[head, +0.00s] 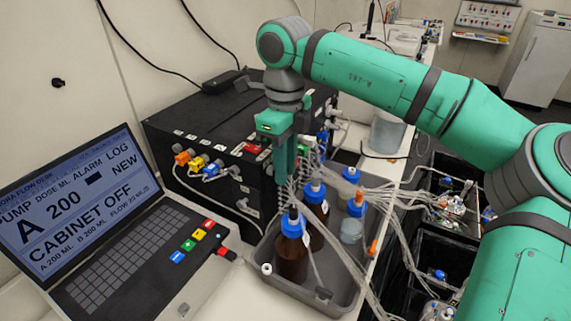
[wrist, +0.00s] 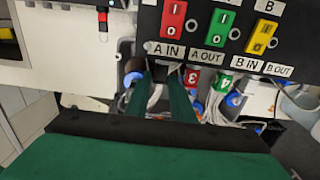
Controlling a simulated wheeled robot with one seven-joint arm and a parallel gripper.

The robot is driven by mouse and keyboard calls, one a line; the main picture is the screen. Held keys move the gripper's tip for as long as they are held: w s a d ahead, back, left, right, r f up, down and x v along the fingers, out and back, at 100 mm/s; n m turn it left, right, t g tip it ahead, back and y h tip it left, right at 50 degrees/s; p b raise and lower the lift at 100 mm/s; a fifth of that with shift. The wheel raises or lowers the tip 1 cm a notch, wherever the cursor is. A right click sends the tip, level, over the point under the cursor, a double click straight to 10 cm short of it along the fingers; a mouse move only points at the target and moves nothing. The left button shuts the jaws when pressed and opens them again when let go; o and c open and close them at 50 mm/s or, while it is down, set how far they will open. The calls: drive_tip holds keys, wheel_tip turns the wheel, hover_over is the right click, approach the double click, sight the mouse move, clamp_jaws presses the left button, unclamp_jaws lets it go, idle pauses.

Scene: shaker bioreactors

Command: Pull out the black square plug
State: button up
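My gripper (head: 284,172) points down in front of the right part of the black cabinet (head: 185,127), above the bottles and tubing. In the wrist view its two green fingers (wrist: 162,82) stand apart, with pale tubing behind the gap and nothing clearly held. They reach just below the "A IN" label. A row of coloured plugs sits on the cabinet's left front: an orange plug (head: 183,158), a yellow plug (head: 198,163) and a blue plug (head: 212,170). A small dark piece (head: 234,171) lies right of them; I cannot tell whether it is the black square plug.
A grey tray (head: 262,237) holds brown bottles (head: 292,262) with blue caps and loose tubes, below my gripper. A laptop (head: 130,240) stands at the left front. Red (wrist: 173,20), green and yellow switch blocks line the labelled panel. Black bins with bottles stand right of the bench.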

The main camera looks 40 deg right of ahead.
clamp_jaws()
drive_tip(key=shift+s, duration=0.1)
drive_tip(key=shift+s+d, duration=0.2)
drive_tip(key=shift+s, duration=0.1)
drive_tip(key=shift+s+d, duration=0.3)
drive_tip(key=shift+s, duration=0.55)
drive_tip(key=shift+s+d, duration=0.3)
drive_tip(key=shift+s, duration=0.4)
drive_tip(key=shift+s+d, duration=0.3)
drive_tip(key=shift+s, duration=0.35)
